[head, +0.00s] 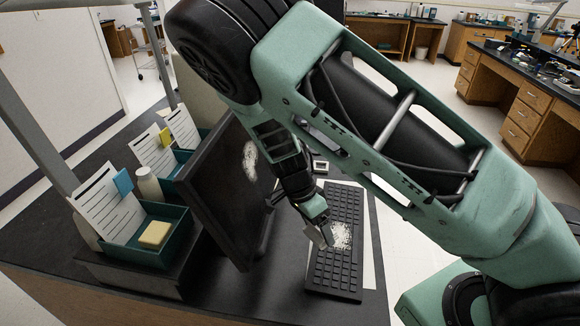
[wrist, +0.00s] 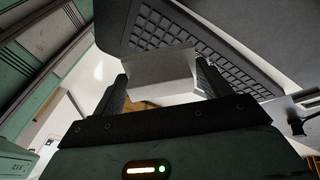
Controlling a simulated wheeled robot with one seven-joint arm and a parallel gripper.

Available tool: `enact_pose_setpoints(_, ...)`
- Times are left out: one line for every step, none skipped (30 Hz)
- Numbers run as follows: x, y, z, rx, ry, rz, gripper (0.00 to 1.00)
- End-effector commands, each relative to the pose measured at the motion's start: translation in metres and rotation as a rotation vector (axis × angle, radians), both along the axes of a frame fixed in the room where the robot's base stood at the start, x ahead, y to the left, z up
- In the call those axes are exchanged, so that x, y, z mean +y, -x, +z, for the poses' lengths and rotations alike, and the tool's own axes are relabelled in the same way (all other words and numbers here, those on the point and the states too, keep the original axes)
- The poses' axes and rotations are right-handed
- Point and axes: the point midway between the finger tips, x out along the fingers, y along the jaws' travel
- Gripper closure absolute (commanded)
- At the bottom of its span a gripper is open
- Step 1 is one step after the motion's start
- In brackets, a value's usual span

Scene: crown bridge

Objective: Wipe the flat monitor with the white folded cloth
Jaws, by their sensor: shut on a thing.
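The flat monitor (head: 215,195) stands upright on the dark desk, its dark screen facing right. A whitish smudge (head: 250,160) marks the upper part of its screen. My gripper (head: 317,222) is to the right of the monitor, above the keyboard (head: 346,262). It is shut on the white folded cloth, a pale grey-white piece (wrist: 160,68) between the two fingers (wrist: 163,80) in the wrist view. In the head view the cloth (head: 324,237) shows only as a small pale edge below the fingers. A patch of white specks (head: 341,236) lies on the keyboard beside it.
A slanted grey post (head: 35,135) rises at the left. Bare desk (head: 225,295) shows at the front.

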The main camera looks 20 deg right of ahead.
Motion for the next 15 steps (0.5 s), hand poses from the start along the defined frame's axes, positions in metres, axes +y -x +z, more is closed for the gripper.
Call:
enact_pose_setpoints(0.002, -0.002, 0.003, 0.018, 0.018, -0.094, 0.42)
enact_pose_setpoints(0.004, -0.002, 0.004, 0.032, 0.026, -0.164, 0.42)
enact_pose_setpoints(0.006, -0.003, 0.006, 0.052, 0.041, -0.253, 0.42)
enact_pose_setpoints(0.008, -0.004, 0.007, 0.070, 0.047, -0.330, 0.42)
enact_pose_setpoints(0.010, -0.004, 0.008, 0.088, 0.059, -0.403, 0.42)
enact_pose_setpoints(0.012, -0.005, 0.011, 0.117, 0.065, -0.516, 0.42)
enact_pose_setpoints(0.014, -0.006, 0.013, 0.140, 0.072, -0.599, 0.42)
enact_pose_setpoints(0.016, -0.008, 0.015, 0.166, 0.074, -0.691, 0.42)
enact_pose_setpoints(0.019, -0.009, 0.017, 0.202, 0.077, -0.806, 0.42)
enact_pose_setpoints(0.021, -0.010, 0.020, 0.229, 0.078, -0.889, 0.42)
enact_pose_setpoints(0.023, -0.011, 0.021, 0.254, 0.075, -0.971, 0.42)
enact_pose_setpoints(0.025, -0.013, 0.025, 0.290, 0.071, -1.075, 0.42)
enact_pose_setpoints(0.027, -0.014, 0.026, 0.318, 0.064, -1.153, 0.42)
enact_pose_setpoints(0.029, -0.016, 0.029, 0.344, 0.058, -1.228, 0.42)
enact_pose_setpoints(0.031, -0.018, 0.032, 0.380, 0.043, -1.328, 0.42)
